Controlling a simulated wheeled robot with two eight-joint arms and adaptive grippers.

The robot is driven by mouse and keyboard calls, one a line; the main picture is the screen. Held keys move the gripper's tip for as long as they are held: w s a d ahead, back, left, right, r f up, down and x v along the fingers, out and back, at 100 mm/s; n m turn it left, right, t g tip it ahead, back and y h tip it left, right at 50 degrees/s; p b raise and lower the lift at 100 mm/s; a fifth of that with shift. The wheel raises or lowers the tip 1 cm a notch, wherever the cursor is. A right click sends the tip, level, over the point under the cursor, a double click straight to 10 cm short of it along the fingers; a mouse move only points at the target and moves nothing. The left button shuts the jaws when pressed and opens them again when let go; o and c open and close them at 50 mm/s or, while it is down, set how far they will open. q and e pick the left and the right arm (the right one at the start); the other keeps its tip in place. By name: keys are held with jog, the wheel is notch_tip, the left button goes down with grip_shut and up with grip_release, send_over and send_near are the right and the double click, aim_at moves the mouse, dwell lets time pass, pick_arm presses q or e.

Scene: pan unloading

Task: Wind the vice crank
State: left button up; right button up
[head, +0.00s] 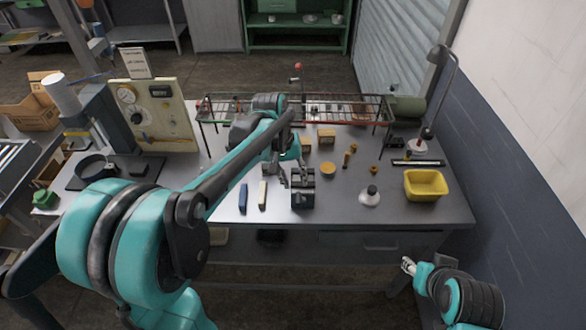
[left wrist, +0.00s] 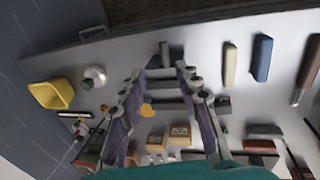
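The dark vice (head: 303,192) stands near the front middle of the grey workbench. It also shows in the left wrist view (left wrist: 166,56), beyond and between the fingertips. I cannot make out its crank clearly. My left gripper (head: 283,178) is beside the vice on its left in the head view, partly hidden by my own arm. In the left wrist view its two fingers (left wrist: 160,72) are wide apart with nothing clamped between them. My right gripper (head: 408,266) is low, off the bench's front edge, far from the vice; its fingers are too small to judge.
A blue bar (head: 243,198) and a cream bar (head: 263,195) lie left of the vice. A white flask-like object (head: 370,196) and a yellow bin (head: 425,184) are on the right. A wire rack (head: 350,108) stands behind, with wooden blocks (head: 326,136) before it.

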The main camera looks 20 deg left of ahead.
aim_at(298, 199)
pick_arm(q)
jog(key=x, duration=0.2)
jog(key=b+x, duration=0.1)
jog(key=x, duration=0.2)
jog(key=b+x, duration=0.1)
jog(key=x, duration=0.1)
jog(key=shift+s+a+f, duration=0.2)
jog(key=shift+s, duration=0.1)
grip_shut()
